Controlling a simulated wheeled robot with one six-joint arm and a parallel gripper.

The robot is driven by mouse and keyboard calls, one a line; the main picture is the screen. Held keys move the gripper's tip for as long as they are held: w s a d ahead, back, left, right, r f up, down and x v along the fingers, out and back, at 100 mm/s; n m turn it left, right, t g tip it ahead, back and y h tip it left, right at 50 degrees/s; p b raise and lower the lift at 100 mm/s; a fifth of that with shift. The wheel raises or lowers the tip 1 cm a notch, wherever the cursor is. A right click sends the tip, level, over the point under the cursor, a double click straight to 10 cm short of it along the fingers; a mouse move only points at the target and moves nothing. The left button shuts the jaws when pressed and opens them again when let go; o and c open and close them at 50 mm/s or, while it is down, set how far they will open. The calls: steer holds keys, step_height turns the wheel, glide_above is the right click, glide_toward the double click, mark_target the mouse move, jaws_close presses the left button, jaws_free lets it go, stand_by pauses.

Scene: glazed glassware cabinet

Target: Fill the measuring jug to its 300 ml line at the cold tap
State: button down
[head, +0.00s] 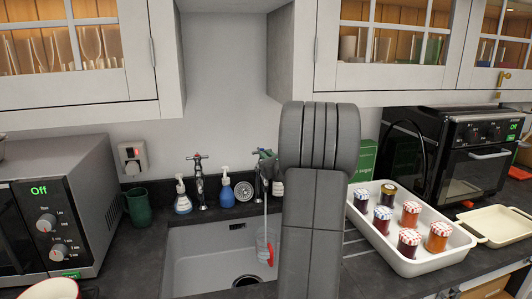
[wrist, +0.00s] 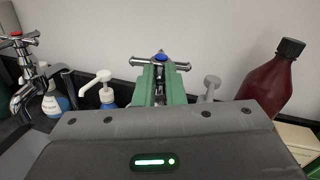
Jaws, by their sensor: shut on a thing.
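The clear measuring jug (head: 262,247) with a red handle (head: 270,256) stands in the sink, partly hidden by my arm. A thin pale streak (head: 265,215), which looks like running water, drops to it from the cold tap. The jug's water level and markings are too small to read. The cold tap (wrist: 162,60) has a cross handle with a blue cap. My gripper (wrist: 162,80) is shut on the cold tap, its green fingers on either side of it. In the head view my gripper (head: 266,157) is mostly hidden behind my arm.
The red-capped hot tap (head: 199,175) stands left, with soap bottles (head: 226,188) nearby. The sink (head: 195,262) is otherwise empty in view. A white tray (head: 420,267) of several jars stands right. A microwave (head: 60,200) stands left; a brown bottle (wrist: 272,85) is right of the tap.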

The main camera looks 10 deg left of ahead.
steer(key=shift+r, duration=0.25)
steer(key=c, duration=1.8)
jaws_free()
steer(key=shift+o, duration=1.4)
steer(key=shift+w+f, duration=0.15)
steer(key=b+v, duration=0.2)
steer(key=v, duration=1.2)
steer(key=shift+b, duration=0.35)
steer(key=shift+w, duration=0.1)
